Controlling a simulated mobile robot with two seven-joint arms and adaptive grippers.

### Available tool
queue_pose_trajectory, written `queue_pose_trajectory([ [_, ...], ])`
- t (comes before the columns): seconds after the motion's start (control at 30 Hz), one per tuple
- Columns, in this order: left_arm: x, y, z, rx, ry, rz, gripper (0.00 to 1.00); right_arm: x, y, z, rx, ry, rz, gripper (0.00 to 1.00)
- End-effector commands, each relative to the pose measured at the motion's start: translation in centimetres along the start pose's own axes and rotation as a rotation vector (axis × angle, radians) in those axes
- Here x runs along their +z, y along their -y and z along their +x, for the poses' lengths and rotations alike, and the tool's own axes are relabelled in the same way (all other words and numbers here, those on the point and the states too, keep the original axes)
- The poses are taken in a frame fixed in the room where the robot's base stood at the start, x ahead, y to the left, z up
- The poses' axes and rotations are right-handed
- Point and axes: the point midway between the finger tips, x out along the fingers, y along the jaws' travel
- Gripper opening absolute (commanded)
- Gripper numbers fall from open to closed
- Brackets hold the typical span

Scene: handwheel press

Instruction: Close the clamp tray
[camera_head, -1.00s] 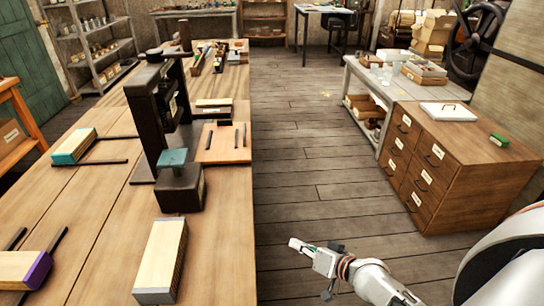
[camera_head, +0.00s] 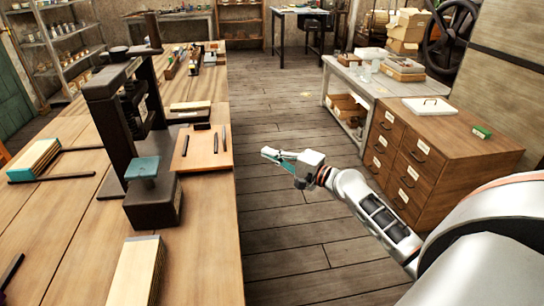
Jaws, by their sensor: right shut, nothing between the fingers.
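A black press (camera_head: 117,130) stands on the workbench at the left, with a dark block topped by a teal pad (camera_head: 142,168) in front of it. What looks like the clamp tray is a flat orange-brown wooden board (camera_head: 190,160) beside the press, reaching to the bench's right edge. Several dark bars stand or lie on it. My right gripper (camera_head: 270,156) is shut and empty. It is over the floor to the right of the board, at about the board's height in the picture and apart from it. My left gripper is not in view.
The wooden workbench (camera_head: 215,235) fills the left side. It also bears a pale wood block (camera_head: 137,270) in front and a teal-edged stack (camera_head: 35,158) at the left. A wooden drawer cabinet (camera_head: 460,150) stands at the right. The floor (camera_head: 265,115) between is clear.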

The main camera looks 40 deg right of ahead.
Motion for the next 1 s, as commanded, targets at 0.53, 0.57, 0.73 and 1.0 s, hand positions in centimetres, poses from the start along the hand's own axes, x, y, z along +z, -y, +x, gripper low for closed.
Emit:
queue_pose_trajectory([
  [0.53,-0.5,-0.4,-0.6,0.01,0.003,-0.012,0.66,2.2,0.2,8.5,-0.001,0.002,0.0,0.0],
  [0.57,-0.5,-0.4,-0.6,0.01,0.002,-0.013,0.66,2.4,0.2,8.6,-0.001,0.001,0.0,0.0],
  [0.73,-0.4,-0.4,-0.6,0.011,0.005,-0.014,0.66,2.9,-0.1,9.1,0.002,0.001,-0.001,0.0],
  [1.0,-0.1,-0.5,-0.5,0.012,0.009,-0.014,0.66,2.9,-0.2,9.1,0.003,0.0,-0.002,0.0],
])
